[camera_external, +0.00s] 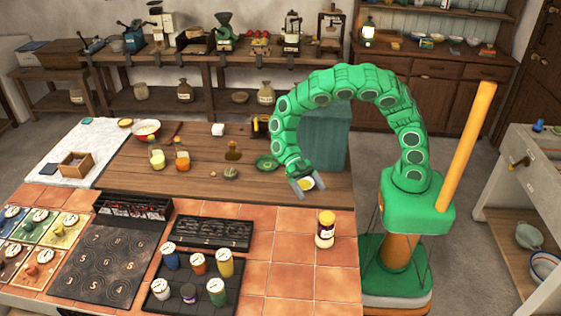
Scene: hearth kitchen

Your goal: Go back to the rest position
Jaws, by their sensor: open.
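My green segmented arm arches up from its base at the right of the counter and bends down to the left. My gripper (301,187) points down over the right part of the wooden counter section (205,190). Its two grey fingers are apart. A small yellow-topped round dish (307,184) sits at or just behind the fingers. I cannot tell whether they touch it. A green dish (266,163) lies just left of the gripper.
A yellow-lidded jar (325,229) stands on the tiles near my base. Several jars stand on a dark tray (190,272). Two bottles, one of them orange (182,160), and a bowl (146,130) stand further left. A teal box (324,138) stands behind the arm.

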